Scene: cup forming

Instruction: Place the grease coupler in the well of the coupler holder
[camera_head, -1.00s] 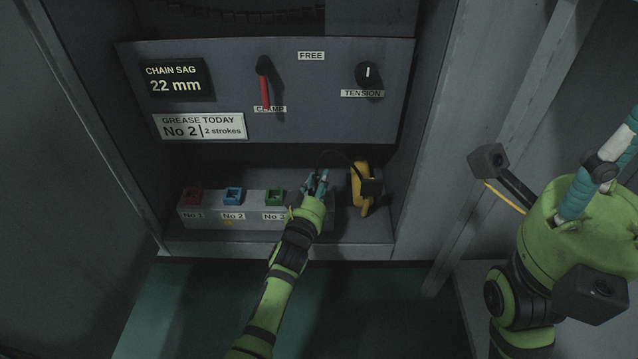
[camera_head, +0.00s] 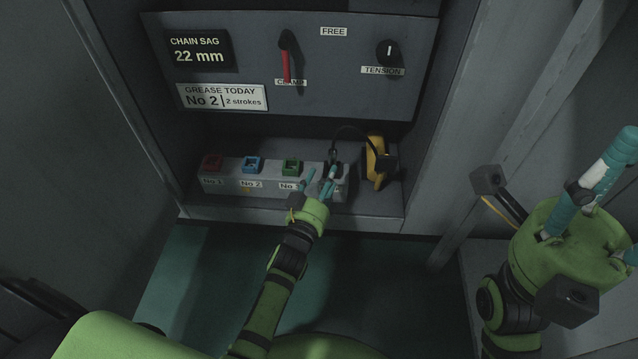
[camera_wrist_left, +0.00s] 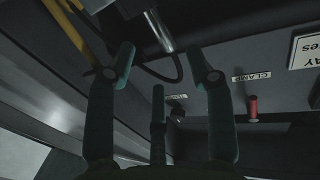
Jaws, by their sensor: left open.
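The grease coupler (camera_head: 333,154) is a small, dark and metallic piece with a black hose at its top. It stands roughly upright at the right end of the grey block, at the dark coupler holder (camera_head: 340,172). I cannot tell how deep it sits in the well. My left gripper (camera_head: 320,175) is open and empty, its teal fingers just in front of the coupler and apart from it. In the left wrist view the silver coupler (camera_wrist_left: 158,30) shows beyond the spread fingertips (camera_wrist_left: 160,62). My right gripper (camera_head: 612,165) is at the far right, partly cut off, holding nothing visible.
The panel above has a red clamp lever (camera_head: 287,62) and a tension knob (camera_head: 389,52).

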